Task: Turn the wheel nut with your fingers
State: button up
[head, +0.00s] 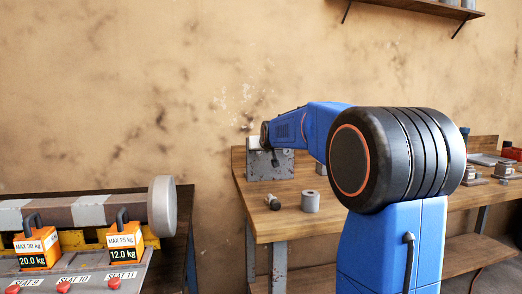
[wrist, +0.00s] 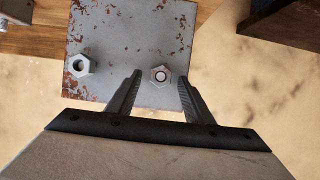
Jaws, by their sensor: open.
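A grey metal plate with rust spots (wrist: 130,30) fills the upper middle of the wrist view, and it also shows on the bench in the head view (head: 282,166). Two hex nuts sit on it. One nut (wrist: 160,75) shows between the fingertips of my gripper (wrist: 159,80), apart from both fingers. The other nut (wrist: 79,65) is to the left, outside the fingers, with a dark hole in its middle. My gripper is open and empty. Whether the fingertips are level with the nut's depth is hard to tell. In the head view, my arm hides much of the gripper.
The wooden bench (head: 285,224) holds a grey cylinder (head: 310,201) and a small dark-ended part (head: 273,202) in front of the plate. Orange weights (head: 125,243) and a long bar with a round end (head: 162,206) stand at left. Metal parts lie at right.

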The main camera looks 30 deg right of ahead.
grip_shut()
dwell(0.4)
jog(key=shift+d+m+y, duration=0.2)
jog(key=shift+m+y, duration=0.4)
jog(key=shift+m, duration=0.3)
jog(key=m+t+y, duration=0.1)
jog(key=m, duration=0.3)
jog(key=f+m+t+y, duration=0.1)
jog(key=m+t+y, duration=0.1)
jog(key=m, duration=0.2)
jog(key=d+m+t+y, duration=0.1)
jog(key=m+t, duration=0.1)
jog(key=m, duration=0.1)
jog(key=shift+f+m, duration=0.3)
jog(key=shift+m, duration=0.1)
